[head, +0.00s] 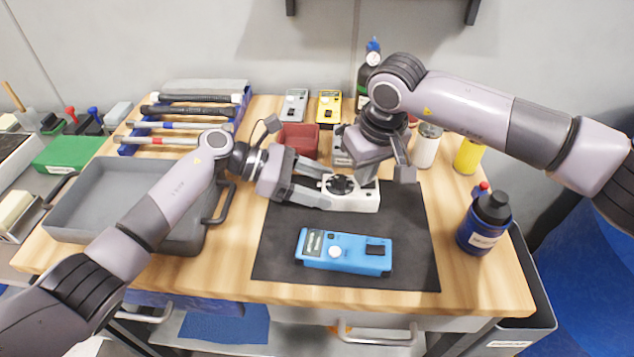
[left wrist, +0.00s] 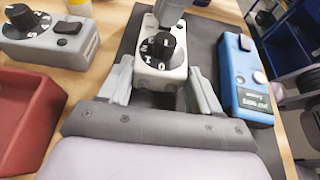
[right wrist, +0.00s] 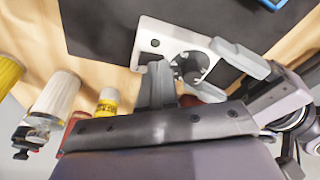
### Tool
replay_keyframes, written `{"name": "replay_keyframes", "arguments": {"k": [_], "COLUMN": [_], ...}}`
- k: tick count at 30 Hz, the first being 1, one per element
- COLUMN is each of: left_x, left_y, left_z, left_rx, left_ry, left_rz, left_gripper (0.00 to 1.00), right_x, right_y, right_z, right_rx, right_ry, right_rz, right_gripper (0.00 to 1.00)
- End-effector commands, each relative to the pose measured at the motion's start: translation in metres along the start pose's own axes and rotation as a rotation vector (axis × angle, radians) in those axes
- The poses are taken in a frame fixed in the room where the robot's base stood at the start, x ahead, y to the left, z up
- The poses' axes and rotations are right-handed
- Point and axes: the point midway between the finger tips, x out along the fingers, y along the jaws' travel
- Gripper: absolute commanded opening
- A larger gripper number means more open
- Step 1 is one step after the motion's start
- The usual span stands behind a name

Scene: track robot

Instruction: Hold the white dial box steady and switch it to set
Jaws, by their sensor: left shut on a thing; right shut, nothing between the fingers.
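The white dial box (head: 368,199) lies on the black mat (head: 275,262), below my right arm. Its round black dial with a raised knob shows in the left wrist view (left wrist: 158,48); I cannot read which mark it points to. My left gripper (head: 328,187) is shut on the white dial box, one finger along each side. The box also shows in the right wrist view (right wrist: 150,42).
A blue meter (head: 343,250) lies on the mat in front. A red bin (head: 298,139), grey dial box (left wrist: 50,36) and yellow device (head: 329,106) stand behind. A grey tray (head: 100,200) is left; a blue bottle (head: 484,222) stands right. The front mat corners are clear.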

Motion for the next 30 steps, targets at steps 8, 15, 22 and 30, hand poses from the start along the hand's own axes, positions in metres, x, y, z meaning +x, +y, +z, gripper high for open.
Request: {"name": "replay_keyframes", "arguments": {"k": [8,15,22,30], "left_x": [0.0,0.0,0.0,0.0], "left_y": [0.0,0.0,0.0,0.0], "left_z": [0.001,0.001,0.001,0.001], "left_rx": [0.002,0.002,0.002,0.001], "left_ry": [-0.003,-0.003,-0.003,-0.003], "left_rz": [-0.001,0.0,0.0,0.0], "left_gripper": [0.15,0.15,0.15,0.15], "right_x": [-0.01,-0.035,-0.054,-0.058], "right_y": [0.001,0.001,0.001,0.0], "right_z": [-0.002,-0.007,-0.011,-0.011], "right_rx": [0.001,0.001,0.001,0.001], "right_ry": [-0.003,-0.002,-0.002,-0.004], "right_rz": [0.002,0.002,0.002,0.0], "right_gripper": [0.0,0.0,0.0,0.0]}}
